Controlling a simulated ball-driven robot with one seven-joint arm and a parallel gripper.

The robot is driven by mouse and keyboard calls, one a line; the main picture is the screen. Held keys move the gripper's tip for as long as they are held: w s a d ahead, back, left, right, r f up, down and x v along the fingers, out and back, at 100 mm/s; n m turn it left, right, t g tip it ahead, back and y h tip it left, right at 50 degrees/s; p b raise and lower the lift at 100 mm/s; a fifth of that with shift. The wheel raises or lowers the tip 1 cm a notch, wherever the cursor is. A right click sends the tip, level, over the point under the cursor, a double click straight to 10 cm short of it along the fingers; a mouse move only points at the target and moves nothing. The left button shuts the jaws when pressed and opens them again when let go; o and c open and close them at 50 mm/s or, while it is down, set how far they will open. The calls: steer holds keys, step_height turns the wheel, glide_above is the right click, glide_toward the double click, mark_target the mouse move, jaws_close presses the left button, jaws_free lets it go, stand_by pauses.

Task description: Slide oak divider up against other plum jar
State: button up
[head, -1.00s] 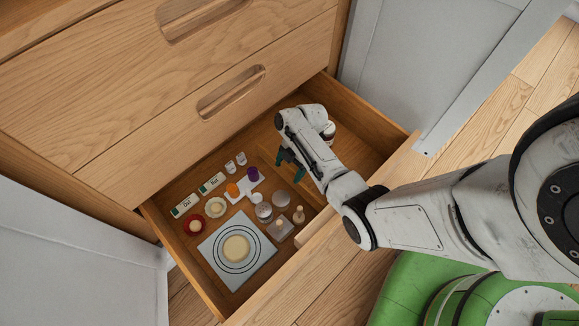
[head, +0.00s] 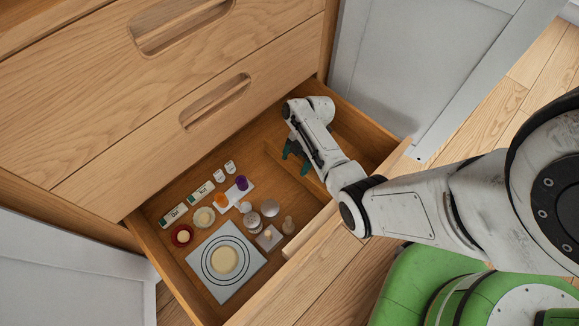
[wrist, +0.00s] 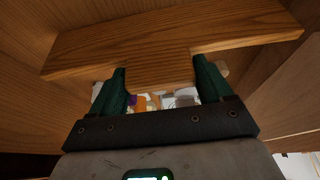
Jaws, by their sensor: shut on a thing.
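The oak divider (head: 314,184) stands across the open drawer, to the right of the small items. In the wrist view the divider (wrist: 180,35) is a wide board with a tab between my two green fingers. My gripper (head: 297,160) is shut on this tab; it also shows in the wrist view (wrist: 160,85). A purple jar (head: 241,183) stands left of the divider on a pale tray. The right compartment is partly hidden by my arm, and no other plum jar shows there now.
The left of the drawer holds a ringed board (head: 205,277) with a cream disc, label blocks (head: 173,215), and several small jars and pegs. The drawer's right wall (head: 372,120) and front edge (head: 310,232) bound the space. Bare floor shows in the right compartment.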

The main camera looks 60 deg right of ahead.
steer(key=d, duration=0.2)
steer(key=s+d+b, duration=0.1)
steer(key=d, duration=0.1)
steer(key=shift+s+d, duration=0.2)
steer(key=shift+d, duration=0.1)
steer(key=o, duration=1.4)
steer(key=p+v, duration=0.4)
steer(key=v, duration=0.6)
steer(key=shift+d+r, duration=0.15)
steer(key=shift+r, duration=0.2)
